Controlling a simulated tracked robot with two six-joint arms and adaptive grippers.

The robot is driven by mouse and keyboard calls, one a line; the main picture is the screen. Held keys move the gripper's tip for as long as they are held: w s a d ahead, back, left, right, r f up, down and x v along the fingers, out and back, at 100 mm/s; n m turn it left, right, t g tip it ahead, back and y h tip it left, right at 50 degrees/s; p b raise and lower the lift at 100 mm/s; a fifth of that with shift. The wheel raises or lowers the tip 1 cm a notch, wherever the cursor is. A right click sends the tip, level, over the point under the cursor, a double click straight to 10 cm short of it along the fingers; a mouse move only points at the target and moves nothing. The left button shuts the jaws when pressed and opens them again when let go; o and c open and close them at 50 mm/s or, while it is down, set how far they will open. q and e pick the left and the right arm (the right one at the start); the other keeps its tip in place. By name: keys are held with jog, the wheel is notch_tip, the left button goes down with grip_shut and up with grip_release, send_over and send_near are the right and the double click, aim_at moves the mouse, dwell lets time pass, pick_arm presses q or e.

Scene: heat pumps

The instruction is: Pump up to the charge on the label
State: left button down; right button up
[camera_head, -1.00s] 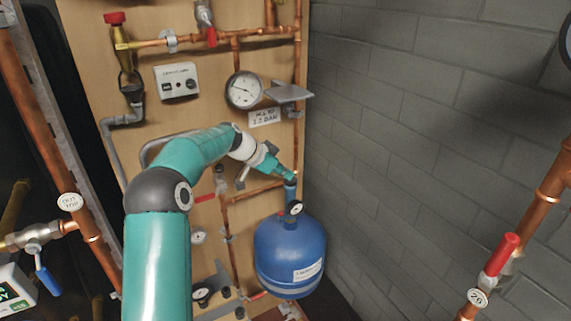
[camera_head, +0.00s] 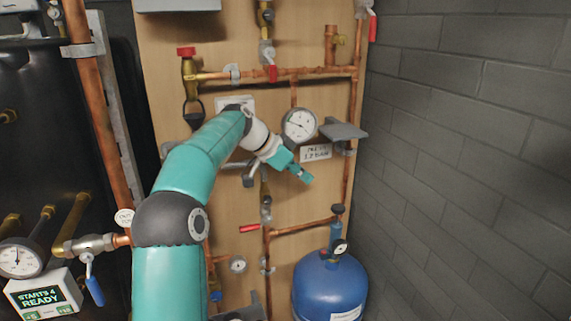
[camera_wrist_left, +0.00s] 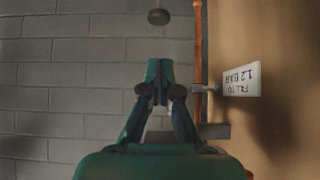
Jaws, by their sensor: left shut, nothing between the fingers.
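The label (camera_head: 316,151) hangs on the wooden board under a round gauge (camera_head: 299,124); in the left wrist view the label (camera_wrist_left: 240,78) is upside down and reads "FILL TO 1.2 BAR". The gauge needle is too small to read. A blue vessel (camera_head: 328,287) stands low at the right, with a small dial (camera_head: 340,247) and an upright blue pump (camera_head: 336,232) with a black knob (camera_head: 338,209) on top. My left gripper (camera_head: 307,178) is shut and empty, above and left of the knob, apart from it. It also shows in the wrist view (camera_wrist_left: 157,70).
A grey shelf (camera_head: 343,131) sticks out beside the gauge. Copper pipes (camera_head: 300,228) with valves run over the board. A red-handled valve (camera_head: 250,228) sits below my arm. A box reading "STARTS 4 READY" (camera_head: 43,295) stands at the left. The grey brick wall (camera_head: 470,150) is bare.

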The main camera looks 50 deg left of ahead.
pick_arm(q)
jog(key=v, duration=0.7)
dwell(1.5)
